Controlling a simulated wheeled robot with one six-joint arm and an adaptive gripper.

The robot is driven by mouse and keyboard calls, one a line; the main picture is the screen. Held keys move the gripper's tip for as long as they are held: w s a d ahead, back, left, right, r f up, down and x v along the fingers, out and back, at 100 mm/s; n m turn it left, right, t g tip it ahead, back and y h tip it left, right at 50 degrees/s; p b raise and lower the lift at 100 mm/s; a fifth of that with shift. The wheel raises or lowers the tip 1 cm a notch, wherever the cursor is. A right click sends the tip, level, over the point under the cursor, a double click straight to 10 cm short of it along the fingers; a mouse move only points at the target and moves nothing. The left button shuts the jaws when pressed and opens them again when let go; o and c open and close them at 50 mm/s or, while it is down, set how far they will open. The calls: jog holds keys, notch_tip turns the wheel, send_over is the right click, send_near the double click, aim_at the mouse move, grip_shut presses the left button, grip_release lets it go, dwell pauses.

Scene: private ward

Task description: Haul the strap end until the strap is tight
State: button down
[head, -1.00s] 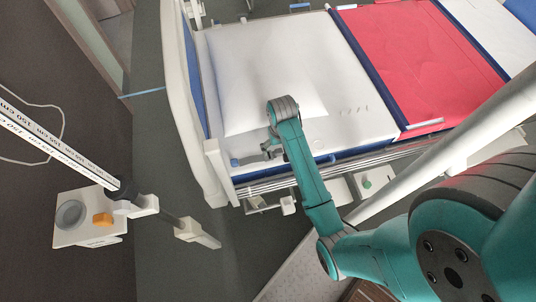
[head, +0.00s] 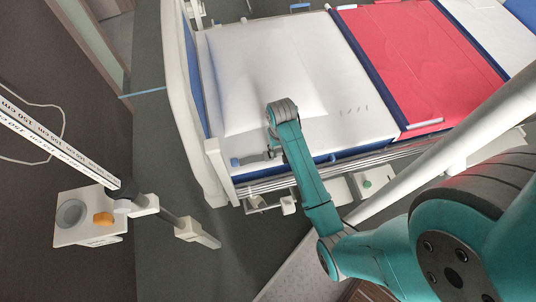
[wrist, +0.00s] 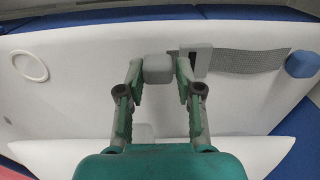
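In the wrist view, the strap end is a grey block-shaped tab (wrist: 158,68) between the fingertips of my gripper (wrist: 159,74). Both fingertips appear to touch its sides, so the gripper looks shut on it. Just right of it stands a grey buckle (wrist: 196,61). The grey woven strap (wrist: 245,61) runs from the buckle to the right, towards a blue block (wrist: 301,64). The strap looks flat over the white surface.
A white ring (wrist: 30,67) lies left of my gripper in the wrist view. The bed's side rail (head: 270,184) runs close to my arm. A red cover (head: 425,60) lies further along the bed. A post with a measuring scale (head: 60,150) stands at the left.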

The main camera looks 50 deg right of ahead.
jog(key=shift+s+f, duration=0.45)
jog(key=shift+s+d, duration=0.1)
jog(key=shift+d, duration=0.1)
jog(key=shift+s+d, duration=0.7)
jog(key=shift+d, duration=0.25)
jog(key=shift+s+d, duration=0.1)
jog(key=shift+d, duration=0.05)
jog(key=shift+s+d, duration=0.55)
jog(key=shift+d, duration=0.35)
jog(key=shift+s+d, duration=0.1)
dwell(0.7)
jog(key=shift+c, duration=0.5)
grip_release()
jog(key=shift+d, duration=0.1)
jog(key=shift+r, duration=0.1)
